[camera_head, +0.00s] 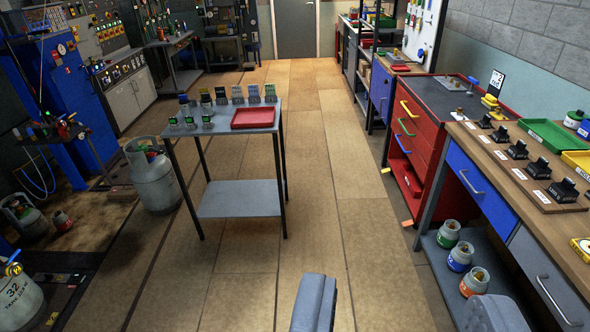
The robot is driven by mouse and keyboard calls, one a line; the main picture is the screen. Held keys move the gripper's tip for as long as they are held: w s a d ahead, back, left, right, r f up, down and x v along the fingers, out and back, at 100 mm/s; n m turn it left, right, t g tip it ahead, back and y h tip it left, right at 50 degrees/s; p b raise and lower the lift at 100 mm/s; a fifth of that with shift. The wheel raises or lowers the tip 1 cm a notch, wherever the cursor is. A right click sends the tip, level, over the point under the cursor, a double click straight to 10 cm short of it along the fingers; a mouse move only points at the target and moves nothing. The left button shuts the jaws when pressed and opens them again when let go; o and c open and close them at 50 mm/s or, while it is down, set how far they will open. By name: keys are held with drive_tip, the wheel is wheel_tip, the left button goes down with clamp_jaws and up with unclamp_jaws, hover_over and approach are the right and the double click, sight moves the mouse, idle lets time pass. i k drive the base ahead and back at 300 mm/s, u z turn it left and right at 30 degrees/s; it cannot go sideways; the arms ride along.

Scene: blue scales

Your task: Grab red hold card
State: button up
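I cannot make out a card that is clearly the red hold card. A small orange-red flat piece (407,223) lies on the floor by the red drawer cabinet, too small to read. A red tray (253,117) lies on the right of the small grey table (238,199), and it looks empty. My gripper (404,292) shows at the bottom edge, with its two grey fingers wide apart and only floor between them. It is well short of the table and the cabinet.
Several small grey devices stand in rows on the grey table. The wooden floor ahead (350,150) is clear.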

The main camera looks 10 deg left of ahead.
sight(55, 57)
drive_tip(key=z, duration=0.05)
drive_tip(key=i, duration=5.15)
drive_tip(key=u, duration=0.4)
drive_tip(key=i, duration=1.25)
drive_tip(key=u, duration=0.6)
drive_tip(key=i, duration=1.3)
drive_tip(key=u, duration=1.35)
drive_tip(key=i, duration=1.4)
drive_tip(key=u, duration=0.75)
drive_tip(key=i, duration=1.3)
drive_tip(key=u, duration=0.15)
